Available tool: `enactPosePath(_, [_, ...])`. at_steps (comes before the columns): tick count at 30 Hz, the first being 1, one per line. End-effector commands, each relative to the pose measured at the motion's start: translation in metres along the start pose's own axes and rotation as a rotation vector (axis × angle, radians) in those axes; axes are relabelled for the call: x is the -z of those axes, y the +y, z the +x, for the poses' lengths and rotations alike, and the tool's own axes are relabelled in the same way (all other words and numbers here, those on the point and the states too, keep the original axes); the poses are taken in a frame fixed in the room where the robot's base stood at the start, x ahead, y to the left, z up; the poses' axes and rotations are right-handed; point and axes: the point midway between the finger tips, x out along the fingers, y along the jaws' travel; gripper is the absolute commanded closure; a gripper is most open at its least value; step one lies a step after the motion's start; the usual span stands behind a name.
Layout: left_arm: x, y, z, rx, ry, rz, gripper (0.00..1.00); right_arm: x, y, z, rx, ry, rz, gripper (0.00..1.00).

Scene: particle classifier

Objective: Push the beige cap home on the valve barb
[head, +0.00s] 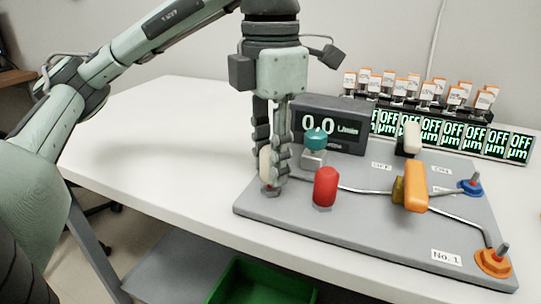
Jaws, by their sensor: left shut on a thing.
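My left gripper (271,165) points straight down over the left end of the grey board (350,225). Its fingers are shut on the beige cap (264,168), which is upright and partly hidden by them. The cap sits at the board's left edge, just above or on a small reddish-brown fitting (268,188), which looks like the valve barb. I cannot tell how far the cap is seated on it. My right gripper is not in view.
Close to the right of my gripper stand a red cap (326,187), a teal knob (316,139) and a display reading 0.0 (345,140). An orange handle (416,186) and a pale switch (412,137) are further right. The white table (165,150) is clear on the left.

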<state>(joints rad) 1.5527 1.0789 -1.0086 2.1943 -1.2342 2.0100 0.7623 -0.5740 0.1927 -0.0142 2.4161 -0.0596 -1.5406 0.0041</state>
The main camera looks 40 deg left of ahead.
Motion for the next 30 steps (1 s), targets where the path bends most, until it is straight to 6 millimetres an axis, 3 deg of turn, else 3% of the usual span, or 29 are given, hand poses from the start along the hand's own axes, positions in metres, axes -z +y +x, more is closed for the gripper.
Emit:
enactPosePath(15, [0.000, 0.000, 0.015, 0.000, 0.002, 0.000, 0.96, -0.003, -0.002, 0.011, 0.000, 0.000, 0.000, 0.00])
enactPosePath(16, [0.000, 0.000, 0.013, 0.000, 0.002, 0.000, 0.68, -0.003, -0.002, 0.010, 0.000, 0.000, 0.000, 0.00])
enactPosePath(21, [0.000, 0.000, 0.013, 0.000, 0.001, 0.000, 0.48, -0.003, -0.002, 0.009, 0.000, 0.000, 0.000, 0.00])
enactPosePath(30, [0.000, 0.000, 0.012, 0.000, 0.001, 0.000, 0.48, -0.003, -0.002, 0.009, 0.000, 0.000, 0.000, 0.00])
